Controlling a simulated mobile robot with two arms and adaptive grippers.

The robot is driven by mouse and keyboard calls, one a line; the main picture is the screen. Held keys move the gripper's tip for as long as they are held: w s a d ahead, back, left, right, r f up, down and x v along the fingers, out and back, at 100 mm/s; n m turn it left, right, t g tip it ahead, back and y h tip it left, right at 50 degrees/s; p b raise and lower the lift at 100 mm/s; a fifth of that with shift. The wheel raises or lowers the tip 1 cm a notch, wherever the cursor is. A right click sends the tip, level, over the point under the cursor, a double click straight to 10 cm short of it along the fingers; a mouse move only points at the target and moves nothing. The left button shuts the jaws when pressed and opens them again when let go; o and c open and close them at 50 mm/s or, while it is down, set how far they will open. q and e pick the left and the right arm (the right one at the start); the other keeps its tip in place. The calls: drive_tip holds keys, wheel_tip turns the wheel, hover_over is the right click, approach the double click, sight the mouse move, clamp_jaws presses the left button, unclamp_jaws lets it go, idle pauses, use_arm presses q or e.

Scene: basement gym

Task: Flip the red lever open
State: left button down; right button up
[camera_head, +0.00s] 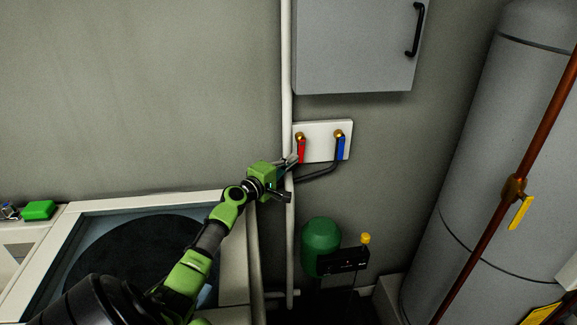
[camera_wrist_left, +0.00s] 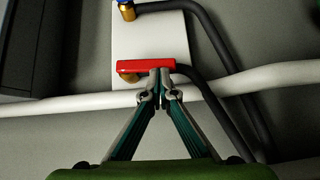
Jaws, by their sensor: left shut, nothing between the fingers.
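The red lever (camera_head: 301,149) hangs down from its brass valve on a white wall plate (camera_head: 321,153). In the left wrist view the red lever (camera_wrist_left: 148,66) lies across the picture in front of the white plate (camera_wrist_left: 150,32). My left gripper (camera_head: 294,159) is shut and empty, with its fingertips at the lever's lower part. In the left wrist view the fingertips (camera_wrist_left: 161,72) overlap the lever's right part; I cannot tell whether they touch it. My right gripper is not in view.
A blue lever (camera_head: 341,148) hangs beside the red one on the same plate. A white pipe (camera_head: 287,70) runs down just left of the plate. A grey cabinet (camera_head: 352,45) is above, and a green tank (camera_head: 321,240) below.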

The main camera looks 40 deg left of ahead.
use_arm(q)
drive_tip(key=shift+w+d+f+n+t+b, duration=0.15)
drive_tip(key=shift+w+n+t+b, duration=0.15)
drive_tip(key=shift+b, duration=0.45)
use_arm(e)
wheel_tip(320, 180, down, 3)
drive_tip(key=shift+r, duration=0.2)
use_arm(q)
wheel_tip(320, 180, up, 10)
drive_tip(key=shift+r, duration=0.1)
drive_tip(key=shift+s, duration=0.1)
